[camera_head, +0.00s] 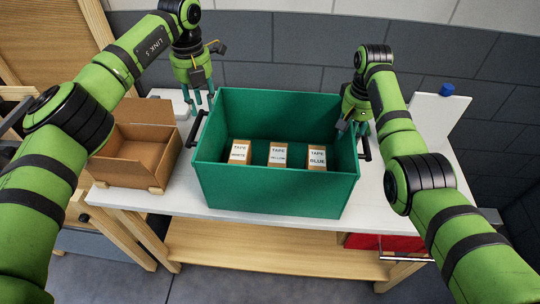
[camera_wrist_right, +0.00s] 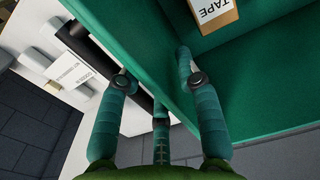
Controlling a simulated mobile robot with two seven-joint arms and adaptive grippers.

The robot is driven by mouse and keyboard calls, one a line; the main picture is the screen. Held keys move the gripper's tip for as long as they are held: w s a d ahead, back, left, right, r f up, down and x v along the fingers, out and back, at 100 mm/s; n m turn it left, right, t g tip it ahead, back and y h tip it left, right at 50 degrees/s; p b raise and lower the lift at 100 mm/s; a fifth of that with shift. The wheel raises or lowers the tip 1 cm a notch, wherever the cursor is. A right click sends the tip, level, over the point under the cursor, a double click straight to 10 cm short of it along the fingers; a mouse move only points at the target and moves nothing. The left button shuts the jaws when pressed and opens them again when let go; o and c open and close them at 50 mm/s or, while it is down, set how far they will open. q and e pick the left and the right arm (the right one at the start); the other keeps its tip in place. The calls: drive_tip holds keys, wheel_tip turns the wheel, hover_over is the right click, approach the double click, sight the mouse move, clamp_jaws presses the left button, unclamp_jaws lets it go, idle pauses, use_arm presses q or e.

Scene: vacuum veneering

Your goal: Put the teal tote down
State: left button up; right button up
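The teal tote (camera_head: 275,190) is upright over the middle of the white table, its front near the table's front edge. It looks seated on the top, though its underside is hidden. My left gripper (camera_head: 199,103) is open and empty, fingers down, just above the left handle (camera_head: 197,128). My right gripper (camera_head: 356,125) is at the right handle (camera_head: 366,143). In the right wrist view its fingers (camera_wrist_right: 158,82) are spread across the tote's side wall and black handle (camera_wrist_right: 105,60).
An open cardboard box (camera_head: 135,155) stands left of the tote on the table (camera_head: 250,218). A white panel (camera_head: 436,118) with a blue cap (camera_head: 447,89) is at the back right. A wooden shelf (camera_head: 260,250) and a red item (camera_head: 385,242) are below. The grey wall (camera_head: 300,45) closes the back.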

wheel_tip(320, 180, up, 9)
drive_tip(key=shift+f, duration=0.1)
idle(0.6)
